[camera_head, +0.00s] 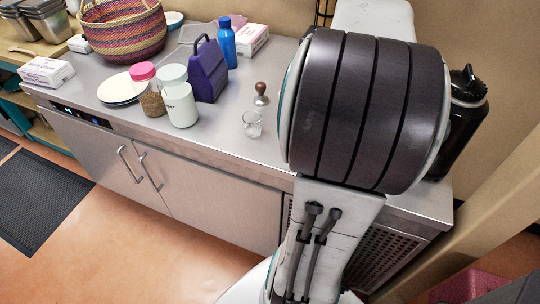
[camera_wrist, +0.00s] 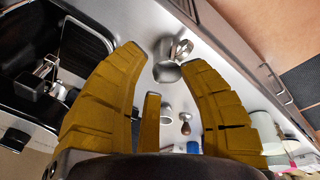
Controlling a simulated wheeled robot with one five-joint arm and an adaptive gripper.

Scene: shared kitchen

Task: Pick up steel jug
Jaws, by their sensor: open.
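The steel jug (camera_wrist: 167,73) is a small shiny metal vessel on the steel counter, with its handle toward the top right of the wrist view. My gripper (camera_wrist: 165,58) has its yellow fingers spread wide and empty. In the wrist view the jug shows in the gap between the two fingertips, apart from both as far as I can see. How far it lies below them is hard to tell. In the head view my arm hides the gripper and the jug.
A clear glass (camera_head: 252,124) and a tamper (camera_head: 261,94) stand on the counter left of my arm.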

